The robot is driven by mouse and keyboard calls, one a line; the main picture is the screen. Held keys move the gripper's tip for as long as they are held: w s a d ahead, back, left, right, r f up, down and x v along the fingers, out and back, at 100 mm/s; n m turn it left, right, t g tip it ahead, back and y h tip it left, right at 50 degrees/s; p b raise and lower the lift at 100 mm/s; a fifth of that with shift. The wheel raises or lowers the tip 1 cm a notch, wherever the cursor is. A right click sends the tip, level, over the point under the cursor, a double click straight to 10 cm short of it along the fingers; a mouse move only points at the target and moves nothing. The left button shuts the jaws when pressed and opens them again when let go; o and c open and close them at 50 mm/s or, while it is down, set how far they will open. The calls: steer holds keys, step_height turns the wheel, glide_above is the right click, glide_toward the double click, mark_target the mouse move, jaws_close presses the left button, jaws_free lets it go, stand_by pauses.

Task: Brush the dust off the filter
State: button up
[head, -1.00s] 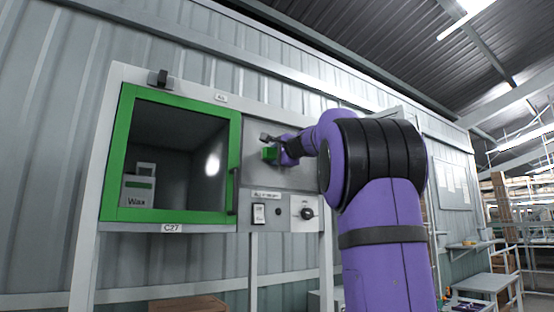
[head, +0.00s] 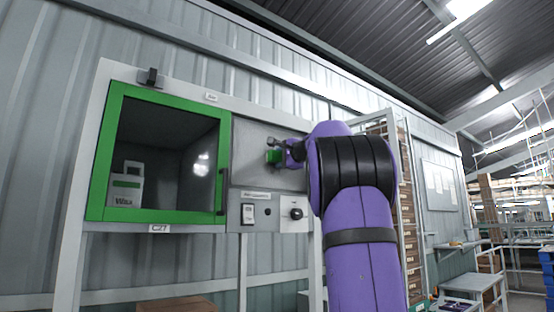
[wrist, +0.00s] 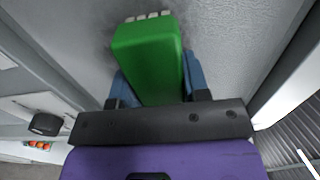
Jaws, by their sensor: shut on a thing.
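My gripper (wrist: 155,78) is shut on a green brush (wrist: 148,50), with a blue finger on each side of it. The brush's pale bristles (wrist: 150,16) point at a grey panel, which looks like the filter (wrist: 235,35). Whether they touch it is hard to tell. A darker smudge, apparently dust, shows on the panel beside the brush in the wrist view. My arm hides the panel's right end.
The cabinet's green frame (head: 100,160) surrounds a dark compartment holding a box marked Wax (head: 125,188). A switch (head: 247,213) and a knob (head: 295,213) sit below the panel. Shelving (head: 405,180) stands behind my arm on the right.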

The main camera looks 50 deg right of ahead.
mark_target(262, 153)
steer(key=shift+s+d+f, duration=0.1)
steer(key=shift+d, duration=0.8)
steer(key=shift+r, duration=0.75)
steer(key=shift+w+a, duration=0.3)
steer(key=shift+a, duration=0.95)
steer(key=shift+w+a, duration=0.25)
steer(key=shift+a, duration=1.05)
steer(key=shift+w+a, duration=0.3)
steer(key=shift+a, duration=0.95)
steer(key=shift+v, duration=2.95)
steer(key=shift+s, duration=0.15)
steer(key=shift+v, duration=1.35)
